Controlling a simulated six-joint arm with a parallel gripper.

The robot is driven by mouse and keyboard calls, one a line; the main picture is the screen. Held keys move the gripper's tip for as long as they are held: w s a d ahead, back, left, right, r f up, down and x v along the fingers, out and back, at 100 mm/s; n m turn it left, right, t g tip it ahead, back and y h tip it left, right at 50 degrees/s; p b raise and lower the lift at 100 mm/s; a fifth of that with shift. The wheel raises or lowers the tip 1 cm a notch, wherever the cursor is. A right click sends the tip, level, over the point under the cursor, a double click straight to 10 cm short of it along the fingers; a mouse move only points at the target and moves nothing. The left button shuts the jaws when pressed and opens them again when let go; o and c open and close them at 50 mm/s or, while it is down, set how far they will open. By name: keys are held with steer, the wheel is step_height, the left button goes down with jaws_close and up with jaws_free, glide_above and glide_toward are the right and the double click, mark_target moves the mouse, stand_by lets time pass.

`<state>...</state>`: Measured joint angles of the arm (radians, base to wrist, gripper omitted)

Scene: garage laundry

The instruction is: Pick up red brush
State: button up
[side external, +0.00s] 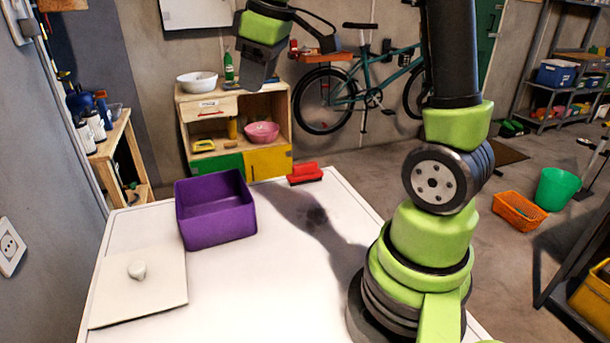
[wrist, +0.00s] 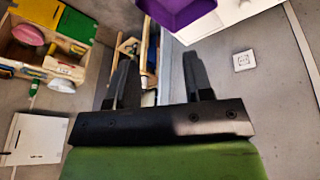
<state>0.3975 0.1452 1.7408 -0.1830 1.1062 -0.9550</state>
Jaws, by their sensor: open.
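The red brush (side external: 305,173) lies on the far edge of the white table, just right of the purple bin (side external: 215,225). It does not show in the wrist view. My gripper (side external: 256,80) is raised high above the far side of the table in the side view, up and left of the brush and well apart from it. In the wrist view my gripper (wrist: 160,60) has its two dark fingers spread, with nothing between them. The purple bin also shows at the top of the wrist view (wrist: 180,12).
A white panel with a small knob (side external: 150,305) lies on the table's near left. A wooden cabinet (side external: 290,125) with bowls and bottles stands behind the table. The middle of the table (side external: 265,285) is clear. My arm rises from the right side.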

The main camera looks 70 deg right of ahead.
steer(key=w+d+f+n+g, duration=0.1)
steer(key=w+d+f+n, duration=0.15)
steer(key=d+f, duration=0.4)
steer(key=n+g, duration=0.3)
steer(key=n, duration=0.1)
glide_above(305, 164)
step_height(305, 164, down, 12)
steer(key=shift+r, duration=0.1)
step_height(305, 164, down, 4)
steer(key=shift+d+f, duration=0.1)
steer(key=shift+f, duration=2.85)
jaws_close()
